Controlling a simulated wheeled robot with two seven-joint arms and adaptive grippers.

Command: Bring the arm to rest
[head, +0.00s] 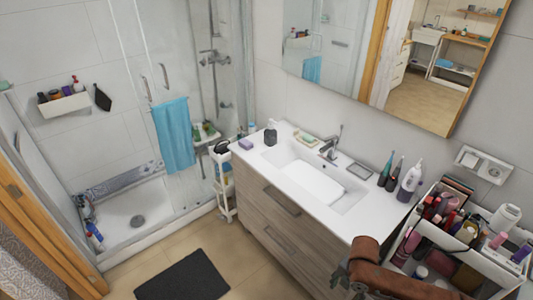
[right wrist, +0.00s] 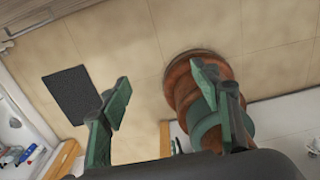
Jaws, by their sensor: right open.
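My right arm (head: 385,280) shows at the bottom right of the head view, in front of the cosmetics cart and by the near end of the vanity. Its fingers cannot be made out there. In the right wrist view my right gripper (right wrist: 165,98) has its two green fingers spread wide apart with nothing between them. It hangs above the tiled floor. My left gripper is in neither view.
The cosmetics cart (head: 480,262), full of bottles, stands at the right. The vanity (head: 275,215) with its sink (head: 308,180) fills the middle. A dark mat (head: 184,278) lies on the floor, also visible in the right wrist view (right wrist: 79,94). Floor around it is clear.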

